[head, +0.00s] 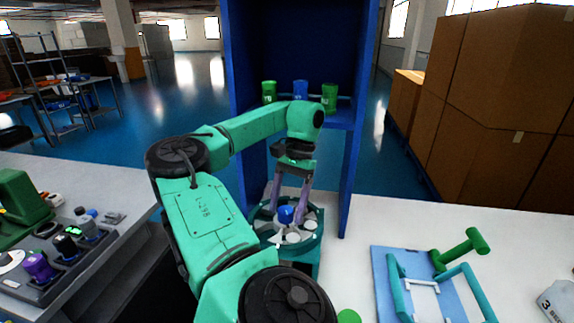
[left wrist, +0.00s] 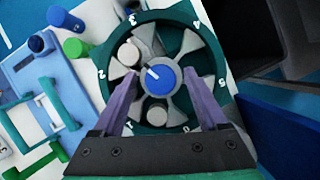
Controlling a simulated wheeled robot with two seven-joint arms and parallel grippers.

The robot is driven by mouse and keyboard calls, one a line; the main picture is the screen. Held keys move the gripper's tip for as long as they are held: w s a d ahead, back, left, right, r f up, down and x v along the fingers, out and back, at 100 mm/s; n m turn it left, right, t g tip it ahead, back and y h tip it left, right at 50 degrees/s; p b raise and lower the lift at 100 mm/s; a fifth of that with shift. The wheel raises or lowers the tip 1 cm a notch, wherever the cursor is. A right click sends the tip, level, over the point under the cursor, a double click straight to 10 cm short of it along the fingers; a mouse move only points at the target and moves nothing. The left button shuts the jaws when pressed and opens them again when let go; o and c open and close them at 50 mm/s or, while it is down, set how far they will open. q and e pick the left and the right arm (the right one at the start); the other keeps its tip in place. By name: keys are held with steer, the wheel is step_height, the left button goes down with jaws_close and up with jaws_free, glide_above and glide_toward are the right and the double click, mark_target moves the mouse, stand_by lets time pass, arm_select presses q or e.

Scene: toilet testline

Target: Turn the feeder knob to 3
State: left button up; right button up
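The feeder (head: 310,243) is a round teal dial with compartments on the white table in the head view. In the left wrist view its rim (left wrist: 112,93) carries white numbers from 0 to 5. The blue feeder knob (left wrist: 161,81) sits at its centre and also shows in the head view (head: 286,214). The knob's white mark points to the upper left, between 2 and 3. My left gripper (left wrist: 160,88) has its purple fingers spread, one on each side of the knob with visible gaps. It also comes down over the dial in the head view (head: 288,205). My right gripper is not in view.
White round pieces (left wrist: 129,54) lie in some dial compartments. A blue shelf (head: 345,180) with green and blue cups stands behind. A blue board (head: 390,262) with teal handles and a green hammer-like object (head: 460,248) lie to the right. A side bench (head: 125,178) stands left.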

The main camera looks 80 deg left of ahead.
mark_target(287, 208)
arm_select(q)
steer(key=shift+r, duration=0.1)
step_height(287, 208, up, 20)
steer(key=p, duration=2)
